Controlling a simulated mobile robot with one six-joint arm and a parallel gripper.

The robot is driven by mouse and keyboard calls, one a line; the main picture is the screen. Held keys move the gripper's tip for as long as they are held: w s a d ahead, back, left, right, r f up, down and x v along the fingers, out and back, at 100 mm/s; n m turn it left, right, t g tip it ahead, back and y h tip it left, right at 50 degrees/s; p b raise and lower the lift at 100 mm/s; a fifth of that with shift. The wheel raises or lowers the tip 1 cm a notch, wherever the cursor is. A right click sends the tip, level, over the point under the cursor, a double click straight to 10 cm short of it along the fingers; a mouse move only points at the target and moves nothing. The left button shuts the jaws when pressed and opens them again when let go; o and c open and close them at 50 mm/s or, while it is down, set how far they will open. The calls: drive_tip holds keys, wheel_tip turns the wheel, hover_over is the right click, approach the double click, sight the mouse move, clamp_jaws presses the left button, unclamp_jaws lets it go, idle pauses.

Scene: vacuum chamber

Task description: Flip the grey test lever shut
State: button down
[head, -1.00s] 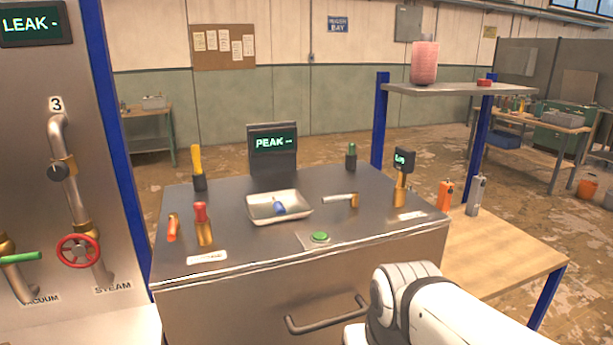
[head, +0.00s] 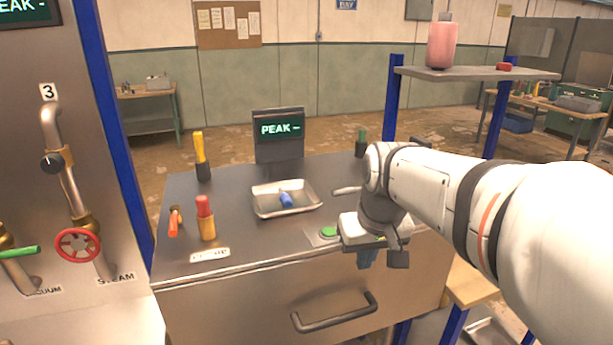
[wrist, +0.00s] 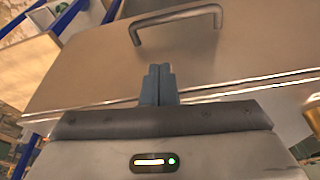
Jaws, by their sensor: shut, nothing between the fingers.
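A grey lever handle (head: 347,190) lies roughly level on the steel cabinet top, right of the tray. My arm hides its brass mount and right end, so its full position cannot be told. My gripper (head: 366,258) is shut and empty, in front of the cabinet's top edge, lower and nearer than the lever. In the wrist view my blue fingertips (wrist: 158,84) are together against the view of the cabinet front, touching nothing that I can make out.
A metal tray (head: 262,208) holds a blue item. Red-handled (head: 206,218), orange-handled (head: 174,222) and yellow-handled (head: 200,155) parts stand left. A green button (head: 328,232) sits just left of my gripper. A drawer handle (head: 334,313) juts from the front. A shelf (head: 440,74) stands right.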

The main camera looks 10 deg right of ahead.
drive_tip(key=w+r+n+p, duration=0.1)
drive_tip(key=w+r, duration=0.3)
drive_tip(key=w, duration=0.3)
drive_tip(key=w+r+p, duration=0.1)
drive_tip(key=w+r, duration=0.3)
drive_tip(key=w, duration=0.3)
wheel_tip(320, 180, up, 4)
hover_over(344, 191)
drive_tip(key=w+a, duration=0.1)
drive_tip(key=w, duration=0.2)
drive_tip(key=shift+a+f+n+t+y, duration=0.1)
drive_tip(key=shift+f+n+t+y, duration=0.1)
drive_tip(key=shift+n+t+y, duration=0.15)
drive_tip(key=shift+f+p, duration=0.1)
drive_tip(key=shift+p, duration=0.2)
drive_tip(key=p+x, duration=0.1)
drive_tip(key=x, duration=0.9)
drive_tip(key=shift+s, duration=0.2)
drive_tip(key=s, duration=0.2)
drive_tip(key=s+d+r+p, duration=0.1)
drive_tip(key=shift+s+r, duration=0.1)
drive_tip(key=shift+s, duration=0.3)
